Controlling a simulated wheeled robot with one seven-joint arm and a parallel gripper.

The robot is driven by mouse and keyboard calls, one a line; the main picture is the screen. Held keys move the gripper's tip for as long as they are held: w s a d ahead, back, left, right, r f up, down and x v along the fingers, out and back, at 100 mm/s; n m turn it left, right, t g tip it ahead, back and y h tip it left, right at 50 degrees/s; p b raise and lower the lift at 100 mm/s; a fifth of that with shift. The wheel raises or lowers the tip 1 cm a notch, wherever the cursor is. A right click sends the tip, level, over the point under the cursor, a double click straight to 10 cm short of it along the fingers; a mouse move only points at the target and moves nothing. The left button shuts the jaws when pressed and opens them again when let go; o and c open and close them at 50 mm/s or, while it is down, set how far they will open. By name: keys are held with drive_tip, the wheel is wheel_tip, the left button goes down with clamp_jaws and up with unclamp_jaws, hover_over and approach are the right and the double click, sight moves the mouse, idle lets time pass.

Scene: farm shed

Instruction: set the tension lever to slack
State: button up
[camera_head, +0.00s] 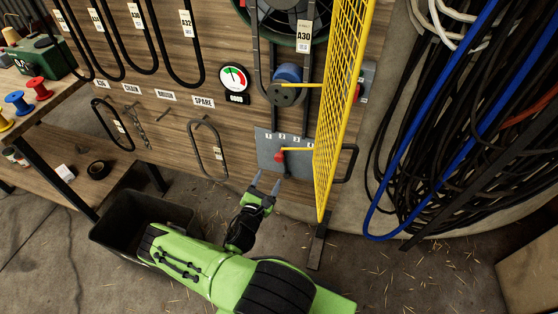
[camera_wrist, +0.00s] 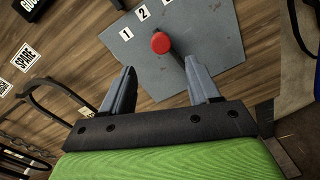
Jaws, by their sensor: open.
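The tension lever has a red knob (camera_head: 280,156) and stands in front of a grey numbered plate (camera_head: 268,150) low on the wooden wall. In the wrist view the red knob (camera_wrist: 161,43) shows just beyond my fingertips, between their lines, with the dark lever arm running down to the right. The plate (camera_wrist: 205,25) shows the labels 1 and 2; further marks are cut off. My gripper (camera_head: 267,184) is open and empty, below and slightly left of the knob, apart from it. In the wrist view my gripper (camera_wrist: 164,80) points at the plate.
A yellow mesh guard (camera_head: 335,100) juts out just right of the plate. A pulley (camera_head: 287,84) and a gauge (camera_head: 235,80) sit above. A spare belt (camera_head: 207,145) hangs left of the plate. A black bin (camera_head: 110,218) stands below my arm.

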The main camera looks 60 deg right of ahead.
sight(278, 160)
drive_tip(key=d, duration=0.3)
drive_tip(key=d+b, duration=0.1)
drive_tip(key=d, duration=0.3)
drive_tip(key=w+d+b, duration=0.1)
drive_tip(key=d, duration=0.3)
clamp_jaws()
